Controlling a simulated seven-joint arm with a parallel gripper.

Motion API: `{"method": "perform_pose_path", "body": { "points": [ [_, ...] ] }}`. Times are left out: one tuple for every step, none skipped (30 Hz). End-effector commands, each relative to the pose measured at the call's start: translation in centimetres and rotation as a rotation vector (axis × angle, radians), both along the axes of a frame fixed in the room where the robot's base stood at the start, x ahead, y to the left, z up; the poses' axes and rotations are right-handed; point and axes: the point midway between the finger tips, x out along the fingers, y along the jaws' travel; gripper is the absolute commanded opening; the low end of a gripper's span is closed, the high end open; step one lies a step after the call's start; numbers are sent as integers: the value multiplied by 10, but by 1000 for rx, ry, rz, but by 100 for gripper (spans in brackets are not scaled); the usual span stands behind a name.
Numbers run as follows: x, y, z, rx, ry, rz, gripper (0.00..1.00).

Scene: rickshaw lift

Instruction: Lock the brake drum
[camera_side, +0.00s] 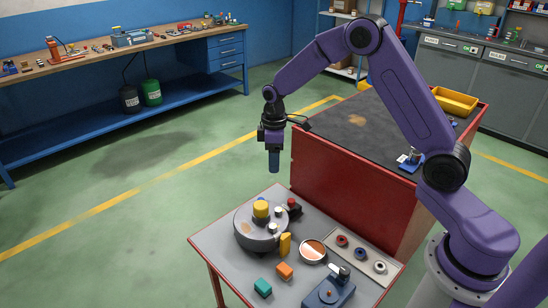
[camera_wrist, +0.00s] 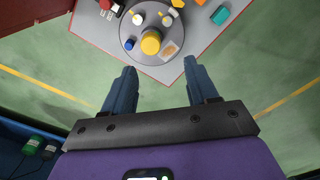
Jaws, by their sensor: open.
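A round grey drum (camera_side: 248,242), which looks like the brake drum, sits on the grey-topped work table. A yellow knob (camera_side: 261,208) stands on its top, with small white knobs (camera_side: 272,227) and a tan patch beside it. The drum (camera_wrist: 180,30) and yellow knob (camera_wrist: 151,42) also show at the top of the wrist view. A dark block with a red top (camera_side: 293,206) stands at the drum's far right; an upright yellow piece (camera_side: 285,244) stands at its near right. My gripper (camera_side: 274,168) points down, open and empty, above the table's back edge, clear of the drum; its blue fingers (camera_wrist: 160,68) are spread.
An orange block (camera_side: 284,271), a teal block (camera_side: 263,287), a round dish (camera_side: 313,251), a tray of rings (camera_side: 361,254) and a blue device with a lever (camera_side: 329,292) share the table. A red cabinet (camera_side: 340,195) stands close behind. Open floor lies left.

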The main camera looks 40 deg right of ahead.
Motion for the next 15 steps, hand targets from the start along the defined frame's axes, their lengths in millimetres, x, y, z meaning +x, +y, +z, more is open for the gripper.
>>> {"method": "perform_pose_path", "body": {
  "points": [
    [0, 0, 0, 1, -1, -1, 44],
    [0, -1, -1, 1, -1, -6, 44],
    [1, -2, -4, 4, -6, -18, 44],
    [1, -4, -7, 7, -9, -33, 44],
    [1, -6, -10, 13, -16, -53, 44],
    [2, -10, -18, 20, -27, -91, 44],
    [3, -14, -24, 27, -39, -125, 44],
    [4, -18, -31, 35, -52, -167, 44],
    [5, -25, -42, 48, -74, -231, 44],
    [5, -31, -50, 56, -91, -282, 44],
    [5, -37, -58, 66, -111, -338, 44],
    [5, -46, -69, 76, -135, -414, 44],
    [5, -53, -77, 84, -156, -471, 44],
    [4, -61, -84, 90, -177, -528, 44],
    [3, -70, -93, 98, -203, -601, 44]
  ]
}}
